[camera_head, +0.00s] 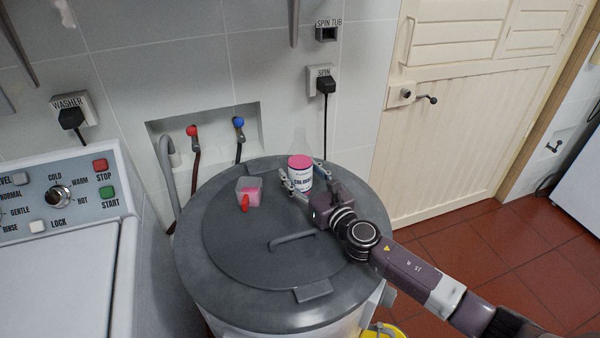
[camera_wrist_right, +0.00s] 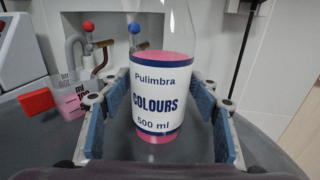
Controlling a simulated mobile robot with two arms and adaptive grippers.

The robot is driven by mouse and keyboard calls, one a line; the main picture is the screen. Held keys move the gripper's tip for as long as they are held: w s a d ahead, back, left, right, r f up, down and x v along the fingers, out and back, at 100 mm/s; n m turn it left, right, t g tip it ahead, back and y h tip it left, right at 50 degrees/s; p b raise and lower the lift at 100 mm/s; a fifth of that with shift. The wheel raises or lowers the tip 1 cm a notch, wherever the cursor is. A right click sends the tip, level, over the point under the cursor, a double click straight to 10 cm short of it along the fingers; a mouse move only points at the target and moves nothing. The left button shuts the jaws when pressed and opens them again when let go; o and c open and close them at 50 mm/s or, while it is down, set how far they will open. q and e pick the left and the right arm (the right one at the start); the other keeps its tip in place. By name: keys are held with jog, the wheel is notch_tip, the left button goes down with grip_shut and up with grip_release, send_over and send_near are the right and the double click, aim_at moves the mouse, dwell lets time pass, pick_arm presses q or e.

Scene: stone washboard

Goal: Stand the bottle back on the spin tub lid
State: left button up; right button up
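The bottle (camera_head: 301,172) is clear, with pink liquid and a white label reading "Pulimbra COLOURS 500 ml". It is upright at the back right of the grey spin tub lid (camera_head: 235,245), and its base appears to be on the lid. My right gripper (camera_head: 303,186) reaches in from the right, with its fingers on either side of the bottle. In the right wrist view the bottle (camera_wrist_right: 158,105) is between the blue finger pads, with gaps showing beside it, so the gripper looks open. My left gripper is out of view.
A measuring cup (camera_head: 249,190) with pink liquid and a red handle stands on the lid, left of the bottle. The lid has a raised handle (camera_head: 292,240). The washer panel (camera_head: 60,193) is at left. A tiled wall with taps and hoses is close behind.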

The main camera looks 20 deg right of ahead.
jog(key=shift+o, duration=0.3)
jog(key=shift+s+a+f, duration=0.1)
jog(key=shift+a+f, duration=0.05)
jog(key=shift+f, duration=0.2)
jog(key=shift+r+p, duration=0.3)
jog(key=shift+p, duration=0.05)
jog(key=shift+s+f, duration=0.1)
jog(key=shift+s, duration=0.2)
jog(key=b+v, duration=0.1)
jog(key=v, duration=0.8)
jog(key=shift+s+d+b, duration=0.25)
jog(key=shift+s+b, duration=0.05)
jog(key=shift+b, duration=0.1)
jog(key=shift+s+d+r, duration=0.2)
jog(key=shift+s+r, duration=0.2)
jog(key=shift+s, duration=0.4)
